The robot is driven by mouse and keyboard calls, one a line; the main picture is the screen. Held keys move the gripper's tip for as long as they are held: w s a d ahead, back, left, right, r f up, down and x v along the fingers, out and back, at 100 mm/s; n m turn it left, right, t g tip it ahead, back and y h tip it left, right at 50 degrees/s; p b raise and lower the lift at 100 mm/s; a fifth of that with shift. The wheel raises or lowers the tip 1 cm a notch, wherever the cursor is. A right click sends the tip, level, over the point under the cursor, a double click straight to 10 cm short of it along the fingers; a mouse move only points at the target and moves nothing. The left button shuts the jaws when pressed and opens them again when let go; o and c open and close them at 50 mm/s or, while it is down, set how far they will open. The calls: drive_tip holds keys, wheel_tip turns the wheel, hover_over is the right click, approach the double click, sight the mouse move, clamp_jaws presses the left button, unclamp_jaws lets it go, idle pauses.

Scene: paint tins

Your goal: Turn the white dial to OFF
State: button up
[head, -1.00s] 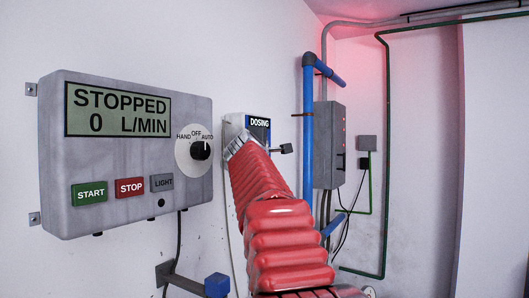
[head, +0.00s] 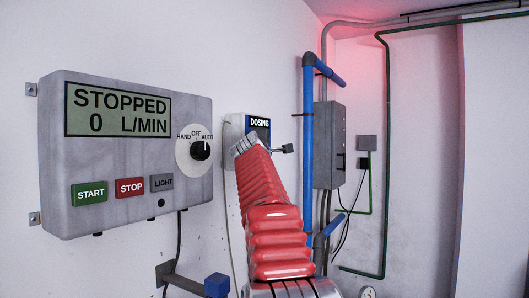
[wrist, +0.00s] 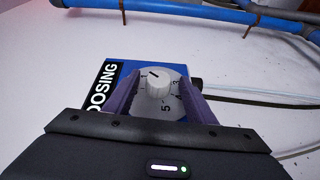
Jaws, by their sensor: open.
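A white ribbed dial (wrist: 158,84) sits on the blue face of the DOSING unit in the wrist view, with a dark pointer mark towards the upper left and figures such as 3 and 5 around it. I cannot read OFF there. My gripper (wrist: 159,88) is open, its purple fingers on either side of this dial; contact cannot be told. In the head view my arm covers part of the DOSING unit (head: 259,124) and hides its dial. Left of it, the grey panel carries a black knob (head: 200,151) on a white disc marked HAND, OFF, AUTO; it points towards AUTO.
The grey panel (head: 60,190) has a display reading STOPPED 0 L/MIN and START, STOP and LIGHT buttons. A blue pipe (head: 308,150) and a grey cabinet (head: 329,150) stand right of the DOSING unit. A cable (wrist: 260,97) runs from the unit's side.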

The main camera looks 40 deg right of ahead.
drive_tip(key=shift+c, duration=0.3)
drive_tip(key=c, duration=1)
drive_tip(key=shift+s+d+h, duration=0.2)
drive_tip(key=shift+h, duration=0.2)
drive_tip(key=shift+w+a+f+n+t, duration=0.1)
drive_tip(key=shift+w+f+n+t, duration=0.1)
drive_tip(key=shift+f+n+t, duration=0.15)
drive_tip(key=o, duration=1.1)
drive_tip(key=shift+a+r, duration=0.1)
drive_tip(key=shift+r, duration=0.05)
drive_tip(key=shift+c, duration=0.2)
drive_tip(key=shift+a, duration=0.1)
drive_tip(key=v, duration=1.3)
drive_tip(key=shift+s+a+f, duration=0.2)
drive_tip(key=shift+f, duration=0.1)
